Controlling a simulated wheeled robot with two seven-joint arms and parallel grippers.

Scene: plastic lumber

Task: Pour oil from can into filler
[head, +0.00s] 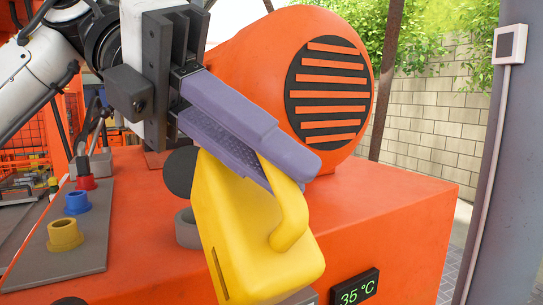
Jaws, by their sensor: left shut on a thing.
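A yellow oil can (230,225) with a looped handle hangs tilted in the middle of the head view. My left gripper (288,168), with purple finger pads, is shut on the can's handle at its top. Just left of the can, a grey ring-shaped neck (187,230) stands on the orange machine, partly hidden by the can. It looks like the filler. A black round disc (180,172) shows above it, also partly covered. I cannot make out the can's spout or any oil. My right gripper is not in view.
The orange machine top (385,200) is clear at right, with a round vented housing (330,90) behind. A grey plate (85,250) at left carries yellow (64,235), blue (77,203) and red (86,182) collars. A display (355,289) reads 35 °C. A grey post (490,170) stands right.

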